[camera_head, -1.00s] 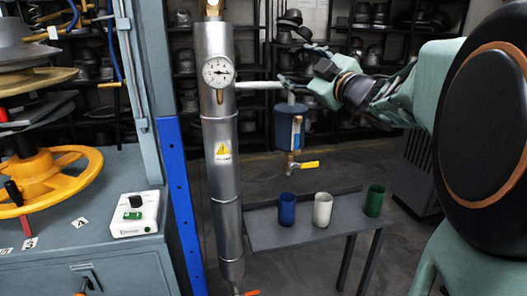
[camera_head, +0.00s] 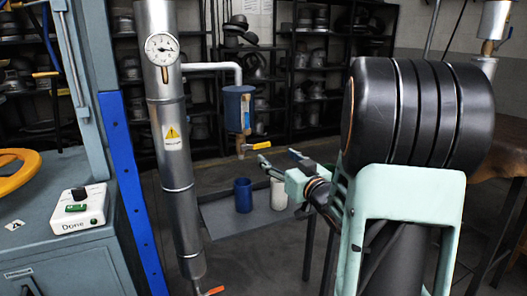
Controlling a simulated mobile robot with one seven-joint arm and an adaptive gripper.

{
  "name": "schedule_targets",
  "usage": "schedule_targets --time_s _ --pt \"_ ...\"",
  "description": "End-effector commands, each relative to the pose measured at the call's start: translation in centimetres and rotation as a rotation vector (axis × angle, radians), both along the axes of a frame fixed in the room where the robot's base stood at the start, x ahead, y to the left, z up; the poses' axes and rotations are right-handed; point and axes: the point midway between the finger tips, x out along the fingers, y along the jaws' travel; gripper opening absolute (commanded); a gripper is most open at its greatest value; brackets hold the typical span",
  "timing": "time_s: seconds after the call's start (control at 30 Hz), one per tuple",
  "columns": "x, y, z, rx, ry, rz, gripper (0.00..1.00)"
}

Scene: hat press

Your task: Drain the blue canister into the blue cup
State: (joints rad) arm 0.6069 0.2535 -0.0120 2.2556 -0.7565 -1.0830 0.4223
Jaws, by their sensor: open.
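The blue canister (camera_head: 238,108) hangs from a grey pipe off the tall steel cylinder. Under it is a brass tap with a yellow handle (camera_head: 260,146) that points right, with its outlet above the table. The blue cup (camera_head: 243,196) stands upright on the small grey table (camera_head: 222,219), roughly below the canister. Its inside cannot be made out. My gripper (camera_head: 279,157) is open and empty, just right of and slightly below the yellow handle in the picture. Whether it touches the handle cannot be told.
A white cup (camera_head: 278,195) stands right of the blue cup, partly behind my gripper. The steel cylinder (camera_head: 170,130) carries a gauge (camera_head: 162,49) and has a red-handled valve at its foot. A control box (camera_head: 77,206) sits on the cabinet at left. My arm covers the table's right side.

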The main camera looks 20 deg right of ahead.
Motion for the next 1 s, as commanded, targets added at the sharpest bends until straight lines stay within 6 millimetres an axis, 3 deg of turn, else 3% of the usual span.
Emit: schedule_targets --time_s 0.2,0.43,0.6,0.87,1.0 --pt "4.4 0.3 -0.2 -0.001 -0.002 0.003 0.62" --pt "7.8 0.3 -0.1 -0.002 -0.001 0.001 0.62" --pt "8.9 0.4 0.0 0.0 -0.001 0.0 0.62" --pt "9.0 0.4 0.1 -0.001 -0.001 0.0 0.62" --pt "9.0 0.4 0.1 -0.001 -0.001 0.0 0.5"
